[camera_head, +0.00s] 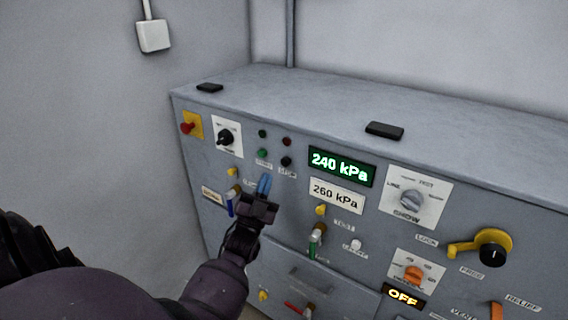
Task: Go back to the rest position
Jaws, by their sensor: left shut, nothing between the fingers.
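My left arm comes in from the lower left, and its gripper (264,186) is held up in front of the left part of a grey control cabinet (330,266). The bluish fingers are shut together and empty. The fingertips are just below the small dark green and black buttons in the picture; I cannot tell whether they touch the panel. My right gripper is not in view.
The cabinet carries a display reading 240 kPa (341,166), a 260 kPa label (336,195), a SHOW knob (411,200), a yellow-handled lock (490,250), an orange knob (413,273) and an OFF display (403,295). A red button (188,127) sits far left. Walls stand behind and left.

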